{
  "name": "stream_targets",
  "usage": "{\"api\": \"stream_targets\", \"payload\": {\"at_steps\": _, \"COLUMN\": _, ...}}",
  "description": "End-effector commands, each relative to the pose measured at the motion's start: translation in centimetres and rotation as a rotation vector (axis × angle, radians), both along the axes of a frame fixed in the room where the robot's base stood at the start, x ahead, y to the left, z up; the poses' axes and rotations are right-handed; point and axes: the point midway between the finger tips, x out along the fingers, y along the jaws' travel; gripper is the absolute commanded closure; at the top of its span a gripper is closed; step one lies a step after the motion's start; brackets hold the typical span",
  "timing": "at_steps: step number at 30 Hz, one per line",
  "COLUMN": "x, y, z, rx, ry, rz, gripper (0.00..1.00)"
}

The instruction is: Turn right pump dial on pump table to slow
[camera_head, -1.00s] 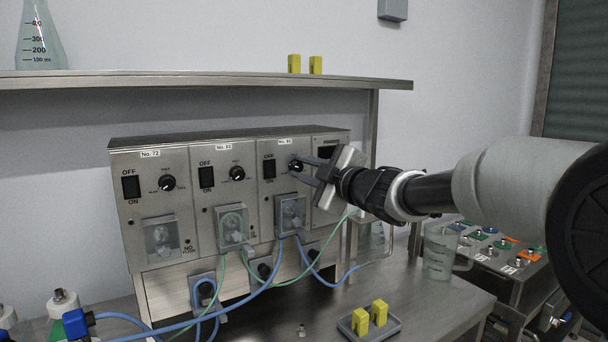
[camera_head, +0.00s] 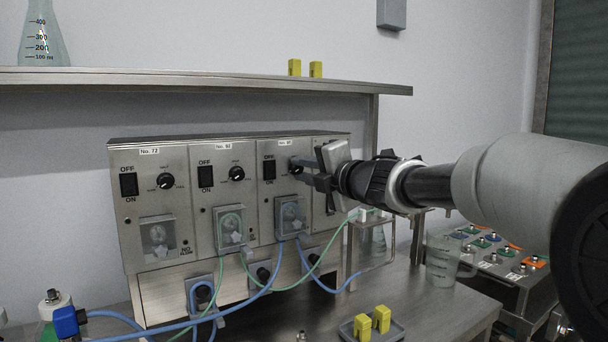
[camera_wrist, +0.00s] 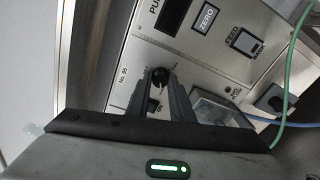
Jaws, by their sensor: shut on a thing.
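The right pump dial (camera_wrist: 159,76) is a round black knob on the panel of the rightmost of the pumps with tubing. My gripper (camera_head: 301,171) reaches in from the right, and its two fingers are shut on this dial. In the wrist view my gripper (camera_wrist: 160,88) has its fingertips on either side of the knob. The dial's pointer and speed marks are too small or covered to read. The right pump (camera_head: 268,205) also has a black rocker switch (camera_head: 269,170) and a clear-covered pump head (camera_head: 290,214).
Two more pumps with dials (camera_head: 166,181) (camera_head: 237,174) stand to the left. Blue (camera_head: 262,290) and green tubes hang in front. A shelf (camera_head: 200,78) runs above. A tray with yellow blocks (camera_head: 382,319) and a beaker (camera_head: 440,258) stand at the right.

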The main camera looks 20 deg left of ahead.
Motion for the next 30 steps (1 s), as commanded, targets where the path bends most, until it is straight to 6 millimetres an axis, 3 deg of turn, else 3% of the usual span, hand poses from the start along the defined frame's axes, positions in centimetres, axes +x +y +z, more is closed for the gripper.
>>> {"api": "stream_targets", "payload": {"at_steps": 20, "x": 0.03, "y": -0.04, "z": -0.09, "rx": -0.046, "ry": -0.051, "rz": -0.001, "gripper": 1.0}}
{"api": "stream_targets", "payload": {"at_steps": 21, "x": 0.03, "y": -0.04, "z": -0.09, "rx": -0.046, "ry": -0.051, "rz": -0.001, "gripper": 0.78}}
{"api": "stream_targets", "payload": {"at_steps": 24, "x": 0.02, "y": -0.03, "z": -0.07, "rx": -0.046, "ry": -0.051, "rz": -0.001, "gripper": 0.61}}
{"api": "stream_targets", "payload": {"at_steps": 30, "x": 0.01, "y": -0.01, "z": -0.03, "rx": -0.045, "ry": -0.051, "rz": -0.001, "gripper": 0.61}}
